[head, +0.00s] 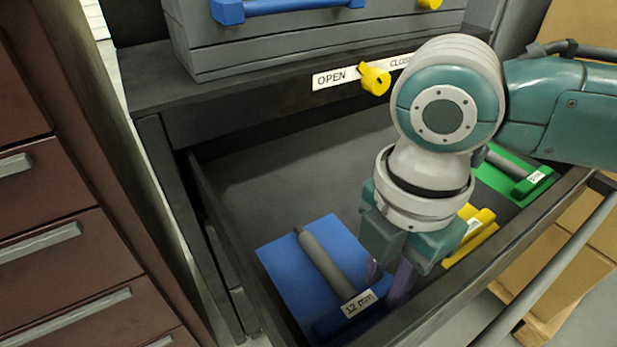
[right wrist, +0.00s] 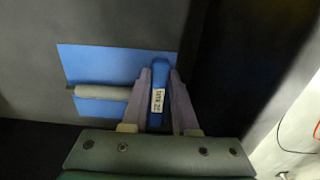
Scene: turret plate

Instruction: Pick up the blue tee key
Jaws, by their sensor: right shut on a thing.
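The blue tee key (head: 325,262) lies in an open drawer over a blue mat (head: 286,258). It has a grey shaft and a blue crossbar with a white "12 mm" label. My right gripper (head: 388,284) reaches down into the drawer at the crossbar end. In the right wrist view the two purple fingers of the gripper (right wrist: 160,100) stand on either side of the blue crossbar (right wrist: 159,80), shut on it. The shaft points left over the blue mat (right wrist: 92,62). I cannot tell whether the key is lifted off the mat. My left gripper is not in view.
A yellow key (head: 474,238) and a green-handled key (head: 532,181) lie farther right in the drawer (head: 255,160). A yellow knob (head: 374,78) sits between OPEN and CLOSE labels. A brown cabinet (head: 60,250) stands close on the left. The drawer walls surround the gripper.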

